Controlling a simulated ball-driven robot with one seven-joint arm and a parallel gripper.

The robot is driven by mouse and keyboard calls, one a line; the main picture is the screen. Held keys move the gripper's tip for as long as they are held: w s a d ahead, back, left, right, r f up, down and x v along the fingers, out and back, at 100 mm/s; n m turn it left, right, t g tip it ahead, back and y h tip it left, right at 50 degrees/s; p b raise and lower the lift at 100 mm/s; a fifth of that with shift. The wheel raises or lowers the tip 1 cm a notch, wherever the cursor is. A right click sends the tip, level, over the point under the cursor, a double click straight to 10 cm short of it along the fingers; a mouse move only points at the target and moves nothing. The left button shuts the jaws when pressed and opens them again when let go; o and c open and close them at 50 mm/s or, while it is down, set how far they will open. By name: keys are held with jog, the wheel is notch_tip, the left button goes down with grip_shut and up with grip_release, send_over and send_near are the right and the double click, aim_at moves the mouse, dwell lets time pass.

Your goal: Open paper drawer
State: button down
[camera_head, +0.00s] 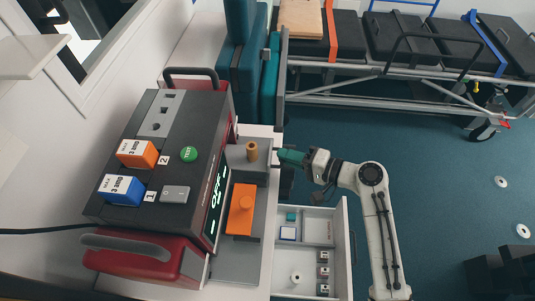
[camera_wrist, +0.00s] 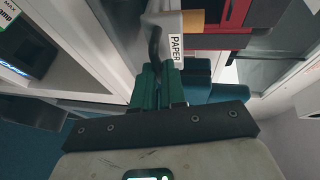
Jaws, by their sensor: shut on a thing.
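The paper drawer front carries a white label reading PAPER (camera_wrist: 177,50) in the wrist view. A dark curved handle (camera_wrist: 154,42) stands out beside the label. My gripper (camera_wrist: 154,72) has green fingers closed around the lower end of this handle. In the head view my gripper (camera_head: 288,156) is at the right edge of the white cabinet, and its fingertips hide the handle there. How far the paper drawer stands out cannot be told.
An open drawer (camera_head: 344,240) with small items juts out below my arm. A defibrillator-like device (camera_head: 165,160), an orange block (camera_head: 240,210) and a brown cylinder (camera_head: 251,150) are on the cabinet top. A stretcher (camera_head: 400,70) stands behind. Floor (camera_head: 450,190) at right is mostly clear.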

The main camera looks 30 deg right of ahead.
jog(key=shift+s+d+r, duration=0.15)
jog(key=shift+s+d, duration=0.25)
jog(key=shift+d, duration=0.2)
jog(key=shift+s+d+r, duration=0.1)
jog(key=shift+s+d, duration=0.25)
jog(key=shift+d, duration=0.25)
jog(key=c, duration=1.2)
grip_release()
jog(key=shift+f, duration=0.15)
jog(key=shift+s, duration=0.1)
jog(key=b+v, duration=0.2)
jog(key=v, duration=0.9)
